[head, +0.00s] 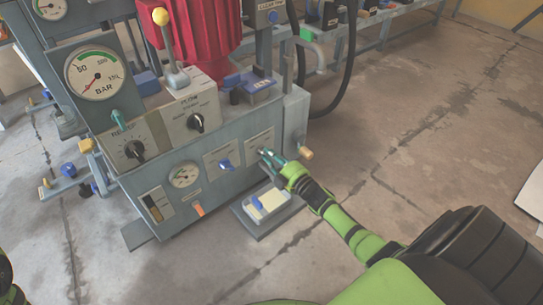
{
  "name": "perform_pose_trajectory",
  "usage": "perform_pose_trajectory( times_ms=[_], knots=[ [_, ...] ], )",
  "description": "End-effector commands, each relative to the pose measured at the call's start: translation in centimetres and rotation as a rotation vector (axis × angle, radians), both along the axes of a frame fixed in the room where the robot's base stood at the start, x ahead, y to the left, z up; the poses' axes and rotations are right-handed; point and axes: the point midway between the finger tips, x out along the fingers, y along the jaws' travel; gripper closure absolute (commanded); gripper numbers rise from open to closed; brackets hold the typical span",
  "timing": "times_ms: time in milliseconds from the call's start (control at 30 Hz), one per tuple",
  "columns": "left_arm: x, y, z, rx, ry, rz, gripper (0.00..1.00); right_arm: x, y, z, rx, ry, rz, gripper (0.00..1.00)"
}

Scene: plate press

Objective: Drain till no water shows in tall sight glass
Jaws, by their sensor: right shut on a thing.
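My right gripper (272,158) reaches up from the lower right to the front of the grey press unit. It is shut on a small control under the rightmost label plate (260,138); the fingers hide most of that control. A small framed gauge (156,205), which looks like a sight glass, is at the lower left of the same front, with a dark strip and a pale yellowish area. Its level is too small to read. A blue valve handle (226,164) sits left of my right gripper. My left gripper is not in view.
A tray (280,217) with a pale block and a blue piece lies on the floor below the front. A wooden-tipped handle (305,153) sticks out right of my gripper. A round dial (184,175) and an orange tab (198,210) are further left.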

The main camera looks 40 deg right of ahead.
Motion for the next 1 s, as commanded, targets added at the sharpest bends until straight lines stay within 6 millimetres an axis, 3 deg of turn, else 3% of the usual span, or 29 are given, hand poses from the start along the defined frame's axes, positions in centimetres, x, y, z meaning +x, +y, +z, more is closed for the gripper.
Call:
perform_pose_trajectory(
  times_ms=[567,600,667,1000],
  knots=[
    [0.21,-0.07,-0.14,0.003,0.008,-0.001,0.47,0.09,0.03,0.14,-0.039,-0.005,0.001,1.0],
    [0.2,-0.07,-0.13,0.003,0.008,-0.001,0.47,0.09,0.03,0.14,-0.039,-0.005,0.001,0.75],
    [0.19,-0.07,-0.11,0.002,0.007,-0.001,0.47,0.09,0.03,0.13,-0.038,-0.005,0.001,0.55],
    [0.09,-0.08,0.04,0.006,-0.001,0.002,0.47,-0.08,-0.01,0.04,-0.034,-0.003,0.0,0.55]
  ],
)
